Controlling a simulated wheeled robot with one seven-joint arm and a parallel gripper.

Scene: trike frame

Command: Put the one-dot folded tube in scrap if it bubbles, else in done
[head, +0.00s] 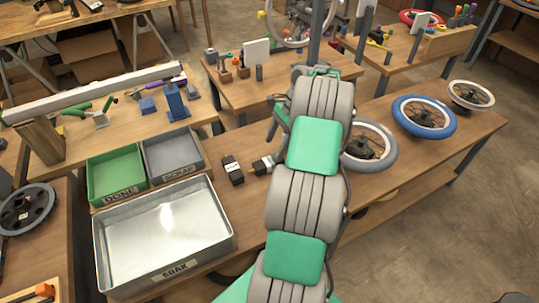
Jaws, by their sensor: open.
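A small black bundle with a pale band (232,170), likely a folded tube, lies on the bench right of the scrap tray. A second dark bundle with a pale band (262,164) lies just right of it, partly against my arm's outline. The dots on the bands are too small to read. The green DONE tray (117,197) and the grey SCRAP tray (181,174) stand side by side and look empty. The metal SOAK tray (170,270) in front of them has a shiny inside and no visible bubbles.
Wheels lie on the bench to the right, including a grey-tyred one (367,147) partly behind my arm and a blue-tyred one (424,116). A blue stand (176,103) and a wooden block (40,140) stand on the left bench. Bare bench shows around the bundles.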

